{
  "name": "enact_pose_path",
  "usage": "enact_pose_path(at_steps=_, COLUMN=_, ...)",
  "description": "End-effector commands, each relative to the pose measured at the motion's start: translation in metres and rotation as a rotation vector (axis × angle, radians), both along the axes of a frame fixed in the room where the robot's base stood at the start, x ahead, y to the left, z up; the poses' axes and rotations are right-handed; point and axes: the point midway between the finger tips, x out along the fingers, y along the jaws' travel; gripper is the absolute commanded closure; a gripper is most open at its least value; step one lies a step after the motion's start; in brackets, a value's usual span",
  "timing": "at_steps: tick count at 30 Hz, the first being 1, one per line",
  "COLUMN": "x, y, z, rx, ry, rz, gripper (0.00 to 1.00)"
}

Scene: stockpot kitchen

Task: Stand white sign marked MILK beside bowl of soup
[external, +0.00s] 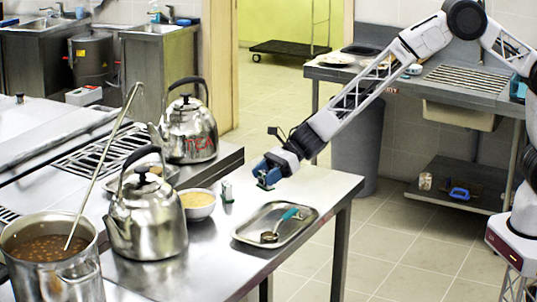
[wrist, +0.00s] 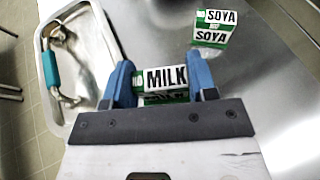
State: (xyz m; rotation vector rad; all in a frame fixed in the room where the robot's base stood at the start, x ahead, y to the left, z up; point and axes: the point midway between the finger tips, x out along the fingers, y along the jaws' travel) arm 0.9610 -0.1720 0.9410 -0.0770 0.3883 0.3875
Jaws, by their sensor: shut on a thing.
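The white sign marked MILK (wrist: 166,78), with a green lower part, is between the blue fingers of my gripper (wrist: 160,84) in the wrist view. My gripper is shut on it. In the external view my gripper (external: 267,174) is over the far part of the steel table, and the sign is mostly hidden by the fingers. The bowl of soup (external: 198,204), a pale bowl with tan contents, stands to the left of my gripper, beside a kettle. It is not visible in the wrist view. I cannot tell how high the sign is above the table.
A green and white SOYA sign (wrist: 211,38) stands between bowl and gripper; it also shows in the external view (external: 227,192). A metal tray (external: 240,236) with a ladle (external: 280,227) lies nearer. Two kettles (external: 146,215) and a stockpot (external: 85,272) stand left.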

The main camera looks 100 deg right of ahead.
Motion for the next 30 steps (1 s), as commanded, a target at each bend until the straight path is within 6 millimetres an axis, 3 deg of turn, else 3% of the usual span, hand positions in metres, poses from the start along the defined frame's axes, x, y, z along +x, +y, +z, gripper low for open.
enact_pose_path(at_steps=13, x=0.002, y=0.0, z=-0.001, rx=0.0, ry=0.0, rz=0.0, gripper=0.71)
enact_pose_path(at_steps=24, x=0.002, y=0.0, z=-0.033, rx=0.0, ry=0.0, rz=0.001, gripper=0.71)
enact_pose_path(at_steps=30, x=0.002, y=0.0, z=-0.035, rx=0.0, ry=-0.001, rz=0.0, gripper=0.71)
